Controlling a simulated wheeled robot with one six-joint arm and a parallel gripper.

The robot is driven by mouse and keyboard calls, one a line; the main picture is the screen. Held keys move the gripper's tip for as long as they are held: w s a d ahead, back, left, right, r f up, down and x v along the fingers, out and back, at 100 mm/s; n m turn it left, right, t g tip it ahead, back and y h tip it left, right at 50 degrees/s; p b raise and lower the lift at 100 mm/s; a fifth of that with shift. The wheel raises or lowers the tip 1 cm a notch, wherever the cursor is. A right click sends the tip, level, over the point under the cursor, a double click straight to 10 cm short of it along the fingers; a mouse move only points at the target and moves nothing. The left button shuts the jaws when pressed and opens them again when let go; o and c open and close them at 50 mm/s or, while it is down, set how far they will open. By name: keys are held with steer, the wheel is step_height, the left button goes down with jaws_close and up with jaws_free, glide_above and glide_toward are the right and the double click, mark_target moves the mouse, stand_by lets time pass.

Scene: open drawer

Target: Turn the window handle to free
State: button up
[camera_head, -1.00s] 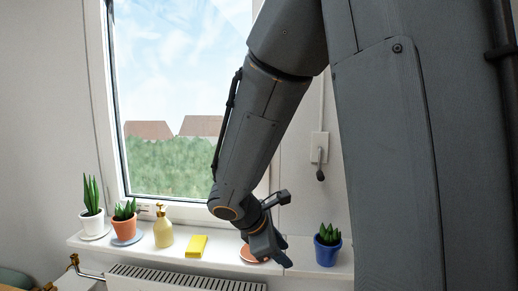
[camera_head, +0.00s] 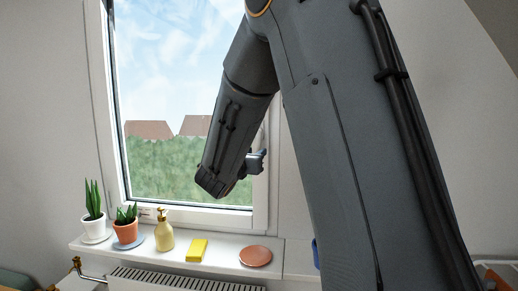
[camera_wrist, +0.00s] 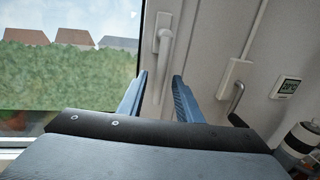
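The window handle (camera_wrist: 166,48) is white. It shows in the wrist view on the right part of the white window frame (camera_wrist: 150,20), with its lever hanging down from its base plate. My gripper (camera_wrist: 160,76) is open, with one blue finger on each side of the lever's lower part in the picture. I cannot tell how far the fingertips are from the lever, and I see no contact. In the head view my gripper (camera_head: 256,160) is mostly hidden behind my arm, near the window's right edge. The handle is not visible there.
On the sill (camera_head: 225,257) stand two potted plants, a yellow dispenser (camera_head: 164,230), a yellow block (camera_head: 197,250) and an empty terracotta saucer (camera_head: 255,256). A dark crank (camera_wrist: 237,97) hangs beneath a wall box (camera_wrist: 235,75), right of the handle. A thermostat (camera_wrist: 287,88) is farther right.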

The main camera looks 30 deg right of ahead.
steer(key=shift+p+x, duration=0.6)
steer(key=shift+x, duration=1.4)
steer(key=shift+c, duration=0.5)
jaws_close()
